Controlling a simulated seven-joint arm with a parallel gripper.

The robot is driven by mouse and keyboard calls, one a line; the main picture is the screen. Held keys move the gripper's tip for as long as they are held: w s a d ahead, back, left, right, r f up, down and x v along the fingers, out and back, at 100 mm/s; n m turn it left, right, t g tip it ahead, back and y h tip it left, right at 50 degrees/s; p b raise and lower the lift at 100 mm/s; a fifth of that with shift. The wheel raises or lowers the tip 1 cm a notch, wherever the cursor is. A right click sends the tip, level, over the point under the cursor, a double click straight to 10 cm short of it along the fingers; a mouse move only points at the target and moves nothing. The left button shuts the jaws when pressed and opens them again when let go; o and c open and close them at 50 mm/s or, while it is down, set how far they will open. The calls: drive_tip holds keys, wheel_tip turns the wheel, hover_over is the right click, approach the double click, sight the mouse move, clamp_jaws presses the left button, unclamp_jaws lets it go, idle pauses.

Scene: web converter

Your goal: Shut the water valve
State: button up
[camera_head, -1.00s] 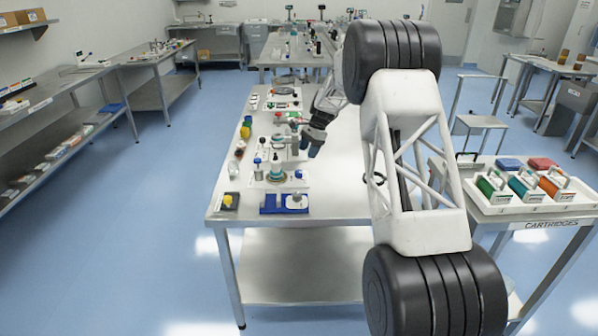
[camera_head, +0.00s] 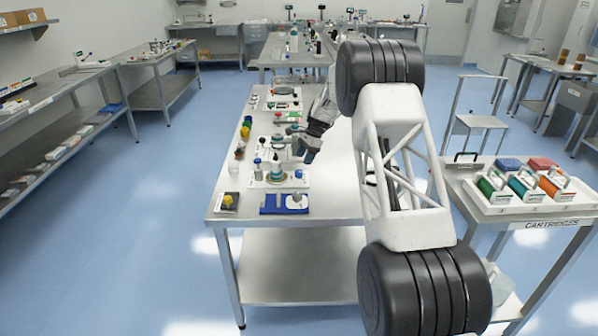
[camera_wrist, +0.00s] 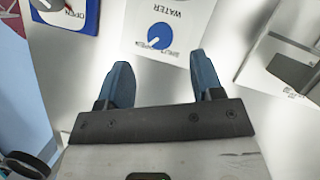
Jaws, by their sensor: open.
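The water valve is a round blue-and-white dial (camera_wrist: 159,37) on a white plate (camera_wrist: 180,12) lettered WATER, upside down at the top of the wrist view. Its blue pointer lies slanted beside small lettering, which seems to include SHUT and OPEN. My gripper (camera_wrist: 161,74) is open, with two blue fingertips apart and nothing between them. The dial lies just beyond the fingertips in the picture, between their lines; I see no contact. In the head view my gripper (camera_head: 304,152) hangs over the near part of the steel bench (camera_head: 335,185).
Another plate lettered OPEN (camera_wrist: 70,14) is at the wrist view's upper left. Fixtures line the bench's left side, including a teal-based fixture (camera_head: 277,172) near my gripper and a blue block (camera_head: 285,204) at the front. A cartridge cart (camera_head: 535,212) stands at right.

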sight(298, 171)
drive_tip(key=shift+x, duration=3.35)
drive_tip(key=shift+c, duration=0.2)
drive_tip(key=c, duration=0.9)
